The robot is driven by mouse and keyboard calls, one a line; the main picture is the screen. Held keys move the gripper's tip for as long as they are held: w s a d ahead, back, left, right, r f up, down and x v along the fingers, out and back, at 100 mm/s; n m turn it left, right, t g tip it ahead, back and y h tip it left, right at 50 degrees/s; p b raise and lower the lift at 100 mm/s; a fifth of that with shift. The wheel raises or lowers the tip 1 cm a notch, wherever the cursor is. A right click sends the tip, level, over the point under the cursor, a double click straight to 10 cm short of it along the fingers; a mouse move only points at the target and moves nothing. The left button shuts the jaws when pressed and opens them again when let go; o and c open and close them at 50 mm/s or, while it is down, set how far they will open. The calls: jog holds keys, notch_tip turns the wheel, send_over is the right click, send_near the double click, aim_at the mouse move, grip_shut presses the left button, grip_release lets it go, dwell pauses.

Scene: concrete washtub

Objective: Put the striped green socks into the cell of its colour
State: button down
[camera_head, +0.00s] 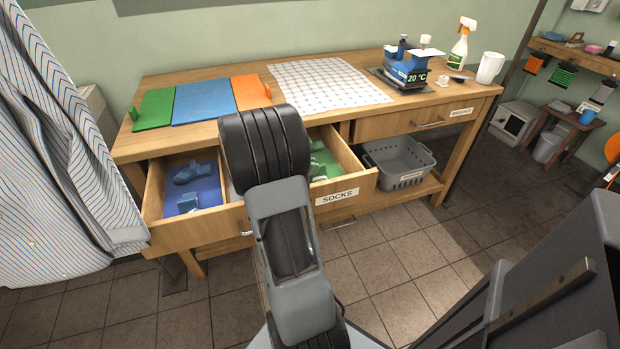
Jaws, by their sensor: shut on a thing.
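The open sock drawer (195,232), labelled "SOCKS", is pulled out of the table. Its left cell has a blue floor (207,187) with blue socks (192,173) in it. Its right cell has a green floor (334,158) with green items (318,168) in it, partly covered by my arm. I cannot tell whether any of these are the striped green socks. The drawer's middle is hidden behind my arm. My gripper is not visible; my arm's dark links stand in front of the drawer and hide what lies behind them.
Green (154,109), blue (204,101) and orange (246,92) boards and a checked white sheet (328,83) lie on the tabletop. A scale-like device (407,72), spray bottle (460,46) and white mug (490,68) stand at right. A grey basket (400,161) sits below. Striped cloth (50,170) hangs left.

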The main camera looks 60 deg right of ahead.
jog(key=shift+f+b, duration=0.5)
jog(key=shift+f, duration=1.4)
jog(key=shift+f, duration=0.2)
jog(key=c, duration=1.1)
grip_release()
jog(key=shift+r, duration=0.2)
jog(key=shift+w+a+r, duration=0.2)
jog(key=p+v, duration=0.3)
jog(key=v, duration=0.8)
jog(key=shift+w+a, duration=0.1)
jog(key=shift+a, duration=0.05)
